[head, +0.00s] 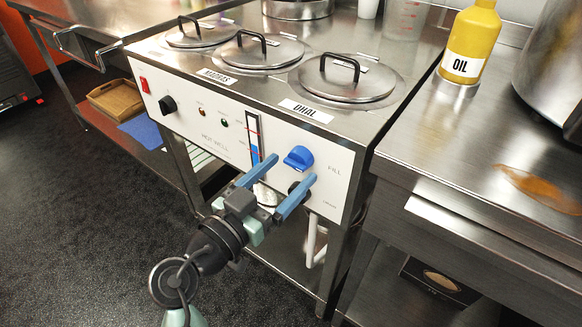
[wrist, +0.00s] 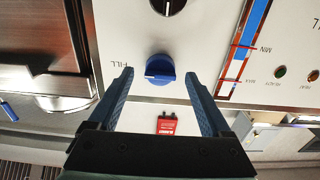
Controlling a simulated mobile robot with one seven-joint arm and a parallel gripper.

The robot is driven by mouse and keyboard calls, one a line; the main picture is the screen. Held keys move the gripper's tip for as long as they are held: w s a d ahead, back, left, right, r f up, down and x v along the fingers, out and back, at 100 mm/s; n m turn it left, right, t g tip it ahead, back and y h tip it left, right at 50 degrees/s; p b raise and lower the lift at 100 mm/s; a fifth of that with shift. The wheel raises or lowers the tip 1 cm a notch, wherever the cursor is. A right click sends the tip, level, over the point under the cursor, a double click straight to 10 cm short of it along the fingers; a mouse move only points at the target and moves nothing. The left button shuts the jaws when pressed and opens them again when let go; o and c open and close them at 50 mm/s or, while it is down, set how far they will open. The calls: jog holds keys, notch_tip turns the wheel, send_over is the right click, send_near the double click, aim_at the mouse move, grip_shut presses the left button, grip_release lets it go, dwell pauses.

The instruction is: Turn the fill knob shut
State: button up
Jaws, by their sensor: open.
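The blue fill knob (head: 298,157) is on the white front panel of the hot well, left of the printed word FILL. It also shows in the wrist view (wrist: 160,69), between and beyond the fingertips, with its grip bar lying roughly crosswise in that view. My gripper (head: 285,168) is open and empty in front of the panel, its two blue fingers pointing at the panel. In the wrist view the fingers (wrist: 158,74) stand on either side of the knob, with a gap on both sides. Whether the fingertips are level with the knob in depth is hard to tell.
A black knob (head: 300,189) sits below the fill knob, partly hidden by a finger. A level gauge (head: 254,137) is to the left. Lidded pots (head: 345,80) are on top. A steel counter with an oil bottle (head: 470,45) stands at right. Open floor (head: 90,230) lies left.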

jog(key=shift+x, duration=0.95)
grip_shut()
